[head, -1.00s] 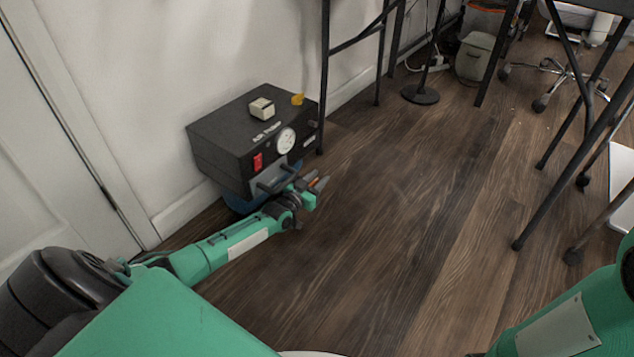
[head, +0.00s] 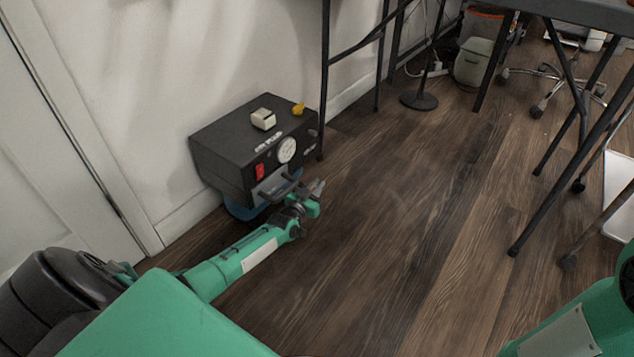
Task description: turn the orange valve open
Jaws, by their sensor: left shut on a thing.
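The black air pump box (head: 226,157) stands low against the white wall, with a red switch (head: 260,171) and a white round gauge (head: 287,149) on its front. My left gripper (head: 318,187) is at the box's lower front right, beside a dark bar handle (head: 278,186). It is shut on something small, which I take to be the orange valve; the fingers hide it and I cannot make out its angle. My right gripper is out of view; only part of my right arm shows at the lower right.
Dark table legs (head: 325,80) rise just behind the box. A bin (head: 473,62) stands farther back.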

